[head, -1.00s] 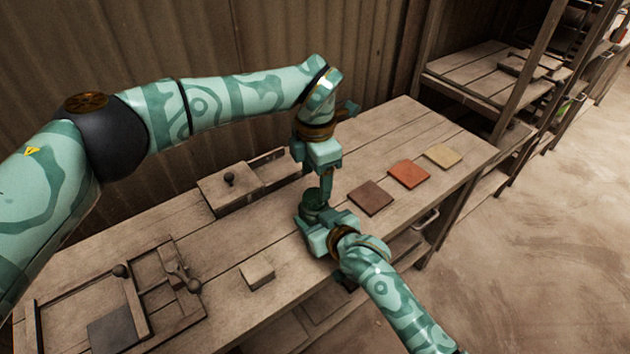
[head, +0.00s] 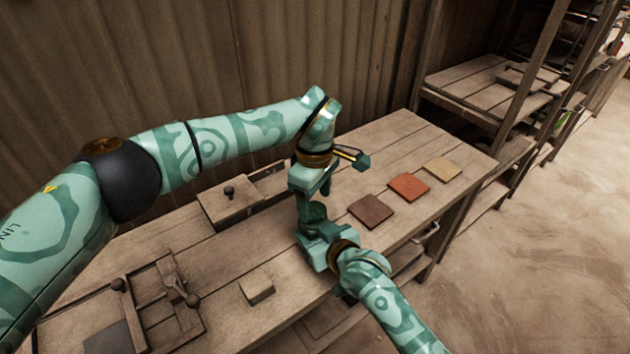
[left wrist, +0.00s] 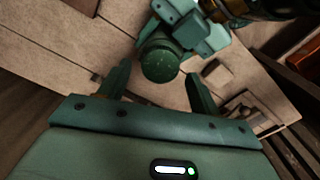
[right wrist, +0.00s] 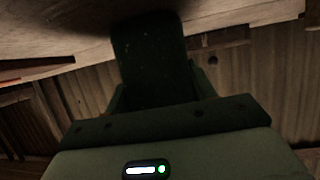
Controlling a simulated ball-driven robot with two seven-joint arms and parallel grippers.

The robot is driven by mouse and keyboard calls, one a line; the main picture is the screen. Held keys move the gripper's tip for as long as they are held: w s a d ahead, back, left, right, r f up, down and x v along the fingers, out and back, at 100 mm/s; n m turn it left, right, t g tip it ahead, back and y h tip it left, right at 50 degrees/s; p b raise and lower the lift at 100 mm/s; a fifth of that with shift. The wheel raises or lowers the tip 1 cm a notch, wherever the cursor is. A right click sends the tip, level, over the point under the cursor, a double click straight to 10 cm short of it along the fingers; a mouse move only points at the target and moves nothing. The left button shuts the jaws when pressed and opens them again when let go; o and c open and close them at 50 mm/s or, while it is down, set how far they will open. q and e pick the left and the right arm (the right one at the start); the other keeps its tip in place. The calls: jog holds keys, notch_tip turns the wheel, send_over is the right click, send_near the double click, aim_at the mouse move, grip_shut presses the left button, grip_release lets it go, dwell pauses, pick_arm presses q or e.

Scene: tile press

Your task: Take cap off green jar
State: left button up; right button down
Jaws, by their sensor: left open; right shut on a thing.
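The green jar (head: 317,213) is dark green and stands up out of my right gripper (head: 318,234). My right gripper is shut on its body, which fills the space between the fingers in the right wrist view (right wrist: 153,62). My left gripper (head: 315,196) is open just above the jar, pointing down. In the left wrist view, the jar's round cap (left wrist: 160,64) shows top-on between the two spread fingers, with gaps at both sides. The seam between cap and jar cannot be made out.
A knobbed wooden box (head: 230,203) stands behind; a wooden press frame (head: 165,305) is at left.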

pick_arm(q)
jog(key=shift+f, duration=1.1)
jog(key=c, duration=1)
jog(key=n, duration=0.5)
pick_arm(e)
jog(key=shift+a, duration=0.1)
pick_arm(q)
jog(key=n, duration=0.2)
jog(key=shift+w+n, duration=0.1)
jog(key=shift+n, duration=0.3)
jog(key=n, duration=0.3)
jog(key=shift+r, duration=0.1)
jog(key=n, duration=0.9)
jog(key=shift+a+n, duration=0.1)
jog(key=shift+n, duration=0.2)
jog(key=n, duration=0.5)
jog(key=shift+n, duration=0.4)
jog(key=n, duration=0.7)
jog(key=shift+r, duration=0.25)
jog(key=shift+r, duration=0.85)
